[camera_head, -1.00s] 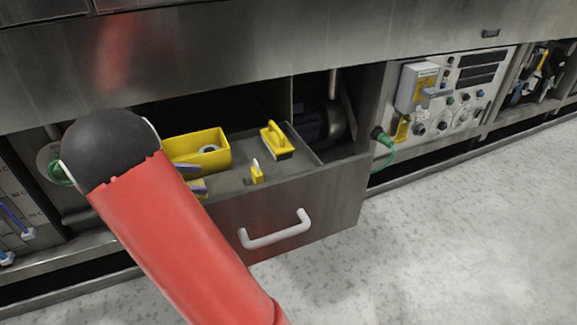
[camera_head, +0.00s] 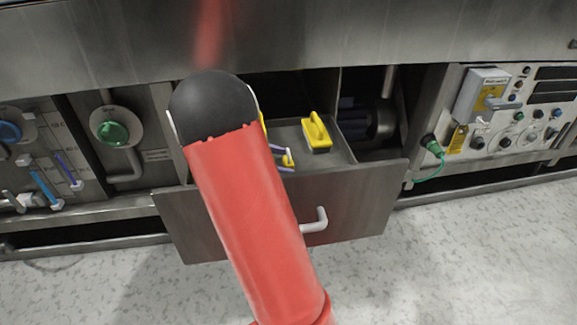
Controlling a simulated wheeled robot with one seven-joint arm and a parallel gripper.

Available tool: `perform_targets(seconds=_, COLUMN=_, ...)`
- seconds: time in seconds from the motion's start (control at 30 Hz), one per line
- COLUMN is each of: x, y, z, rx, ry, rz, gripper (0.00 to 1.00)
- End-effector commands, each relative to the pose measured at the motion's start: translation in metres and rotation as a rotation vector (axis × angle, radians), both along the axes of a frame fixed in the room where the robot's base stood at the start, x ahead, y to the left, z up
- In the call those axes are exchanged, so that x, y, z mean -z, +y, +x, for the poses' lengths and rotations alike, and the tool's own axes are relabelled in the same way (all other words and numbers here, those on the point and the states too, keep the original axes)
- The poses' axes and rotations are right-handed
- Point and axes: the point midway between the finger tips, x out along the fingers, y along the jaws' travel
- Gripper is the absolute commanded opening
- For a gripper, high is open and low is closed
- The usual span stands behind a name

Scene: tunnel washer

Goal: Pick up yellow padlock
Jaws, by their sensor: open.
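The yellow padlock (camera_head: 289,158) is a small yellow piece inside the open drawer (camera_head: 365,196), mostly hidden at my fingers. My gripper (camera_head: 284,159) is open, with its two purplish fingertips at the padlock, one on its far side and one on its near side in the picture. The rest of the gripper is hidden behind my red arm. I cannot tell whether the fingers touch the padlock.
A yellow brush-like tool with a handle (camera_head: 317,133) lies in the drawer, right of my gripper. A yellow bin (camera_head: 263,122) is almost wholly hidden behind my arm. The drawer has a white handle (camera_head: 316,222). A control panel is at the right.

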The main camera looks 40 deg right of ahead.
Motion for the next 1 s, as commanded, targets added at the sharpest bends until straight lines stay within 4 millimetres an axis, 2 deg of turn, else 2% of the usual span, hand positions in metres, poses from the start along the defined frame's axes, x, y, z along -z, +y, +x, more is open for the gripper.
perform_targets(seconds=0.23, x=0.0019, y=-0.0041, z=-0.0024, rx=-0.001, ry=-0.002, rz=0.000, gripper=0.65)
perform_targets(seconds=0.27, x=0.0019, y=-0.0041, z=-0.0024, rx=-0.001, ry=-0.002, rz=0.000, gripper=0.63)
perform_targets(seconds=0.63, x=0.0018, y=-0.0038, z=-0.0022, rx=-0.001, ry=-0.001, rz=0.001, gripper=0.15)
perform_targets(seconds=1.0, x=-0.0056, y=-0.0039, z=-0.0020, rx=-0.001, ry=-0.003, rz=-0.001, gripper=0.15)
